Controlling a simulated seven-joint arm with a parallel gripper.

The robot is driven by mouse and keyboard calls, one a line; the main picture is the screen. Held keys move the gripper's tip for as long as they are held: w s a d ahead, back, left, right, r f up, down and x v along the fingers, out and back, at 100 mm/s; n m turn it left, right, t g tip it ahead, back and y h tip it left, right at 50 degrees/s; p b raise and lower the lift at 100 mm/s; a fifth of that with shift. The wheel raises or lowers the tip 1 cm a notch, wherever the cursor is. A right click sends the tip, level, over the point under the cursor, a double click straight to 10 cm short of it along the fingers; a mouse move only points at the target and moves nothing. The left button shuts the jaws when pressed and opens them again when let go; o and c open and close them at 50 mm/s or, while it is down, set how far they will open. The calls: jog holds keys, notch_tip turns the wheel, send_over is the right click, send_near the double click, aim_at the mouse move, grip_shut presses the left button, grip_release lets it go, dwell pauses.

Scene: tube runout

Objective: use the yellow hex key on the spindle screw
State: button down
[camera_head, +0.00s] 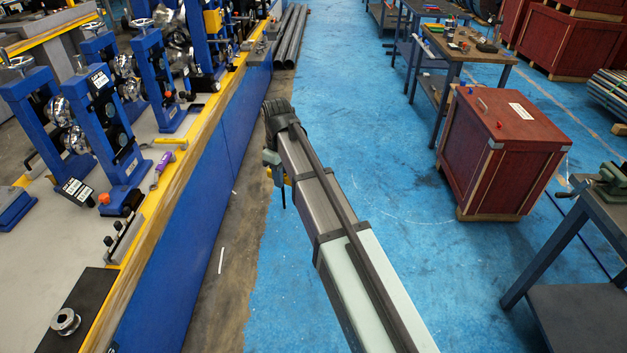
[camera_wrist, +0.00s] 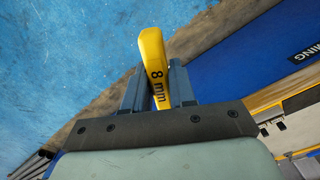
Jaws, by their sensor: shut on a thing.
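The yellow hex key (camera_wrist: 156,68) has a thick handle marked "8 mm". In the wrist view my gripper (camera_wrist: 159,82) is shut on this handle, with one grey finger on each side. The key's far end does not show there. In the head view a small bit of yellow (camera_head: 287,180) shows at the end of my arm, over the floor to the right of the blue machine bed (camera_head: 190,230). The jaws are mostly hidden there by the arm. I cannot tell which part on the machine is the spindle screw.
Blue roll stands (camera_head: 110,130) with shiny rollers rise from the bed at left. A purple-handled tool (camera_head: 162,165) lies by the bed's yellow edge. A red crate (camera_head: 505,140) and workbenches (camera_head: 450,48) stand at right. The blue floor between is clear.

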jog(key=s+a+r+n, duration=0.25)
jog(key=a+n, duration=0.25)
jog(key=a, duration=0.7)
jog(key=s+a+r+n, duration=0.1)
jog(key=s+a+n, duration=0.25)
jog(key=a, duration=0.95)
jog(key=s+a+r+n, duration=0.1)
jog(key=s+a+n, duration=0.45)
jog(key=a, duration=0.45)
jog(key=s+a+r+n, duration=0.2)
jog(key=s+a+n, duration=0.2)
jog(key=s+a, duration=0.45)
jog(key=s+a+r+n, duration=0.3)
jog(key=s+a+n, duration=0.5)
jog(key=s+a, duration=1)
jog(key=s+a+r+n, duration=0.2)
jog(key=s+a+n, duration=0.2)
jog(key=s, duration=0.8)
jog(key=s+a+r+n, duration=0.2)
jog(key=s+a+n, duration=0.2)
jog(key=s, duration=0.9)
jog(key=a, duration=0.2)
jog(key=shift+s+a, duration=0.2)
jog(key=shift+a, duration=0.2)
jog(key=shift+w+f, duration=0.1)
jog(key=shift+f, duration=0.85)
jog(key=c, duration=1.4)
grip_release()
jog(key=shift+f, duration=0.1)
grip_shut()
